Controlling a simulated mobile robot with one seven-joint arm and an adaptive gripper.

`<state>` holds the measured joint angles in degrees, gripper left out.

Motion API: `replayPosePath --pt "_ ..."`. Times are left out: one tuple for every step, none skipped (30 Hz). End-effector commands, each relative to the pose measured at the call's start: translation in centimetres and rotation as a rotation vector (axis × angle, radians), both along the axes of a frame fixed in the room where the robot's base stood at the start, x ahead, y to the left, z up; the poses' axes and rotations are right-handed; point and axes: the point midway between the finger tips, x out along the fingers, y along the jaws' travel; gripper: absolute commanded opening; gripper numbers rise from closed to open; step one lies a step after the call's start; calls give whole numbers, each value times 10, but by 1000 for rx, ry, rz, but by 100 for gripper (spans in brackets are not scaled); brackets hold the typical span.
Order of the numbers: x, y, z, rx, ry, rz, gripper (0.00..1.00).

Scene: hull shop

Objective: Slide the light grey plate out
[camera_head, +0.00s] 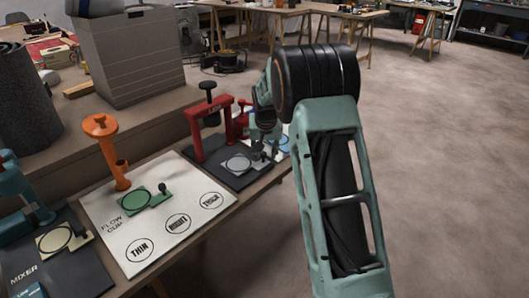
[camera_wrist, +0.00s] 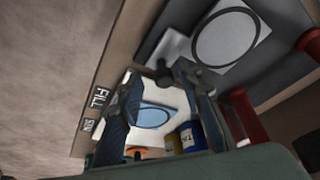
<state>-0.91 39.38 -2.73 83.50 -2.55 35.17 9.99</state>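The light grey plate (camera_head: 238,163) lies on a dark mat at the foot of a red press (camera_head: 209,125). It has a black ring on it, and a tab with a dark knob extends to the right. In the wrist view the plate (camera_wrist: 225,40) is at upper right, with its dark knob (camera_wrist: 163,72) at the tab's end. My gripper (camera_head: 264,150) is at the knob end of the plate. In the wrist view my gripper (camera_wrist: 161,78) is open, with the knob between its fingertips; I cannot tell whether either finger touches it.
A white mat labelled FLOW CUP with a green plate (camera_head: 147,200) and orange stand (camera_head: 106,150) is to the left. A cream plate (camera_head: 54,240) is at lower left. Open floor lies right.

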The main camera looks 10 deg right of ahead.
Motion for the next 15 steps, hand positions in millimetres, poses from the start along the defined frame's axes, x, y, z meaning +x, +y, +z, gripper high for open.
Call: replayPosePath --pt "0 0 0 1 -1 0 34" --pt "1 1 0 1 -1 0 34" --pt "1 1 1 1 -2 0 34" --pt "0 1 2 0 -3 0 34" --pt "0 1 4 1 -3 1 34" --pt "-1 1 7 1 -5 1 34" --pt "-2 1 10 1 -5 1 34" --pt "-3 2 13 1 -6 1 34" --pt "-5 2 19 1 -6 1 34" --pt "-7 2 24 1 -6 1 34" --pt "-9 3 29 1 -7 1 34" --pt "-12 3 37 1 -8 1 34" --pt "-15 3 43 1 -7 1 34" --pt "-17 4 49 1 -6 1 34" --pt "-21 4 57 1 -7 1 34"
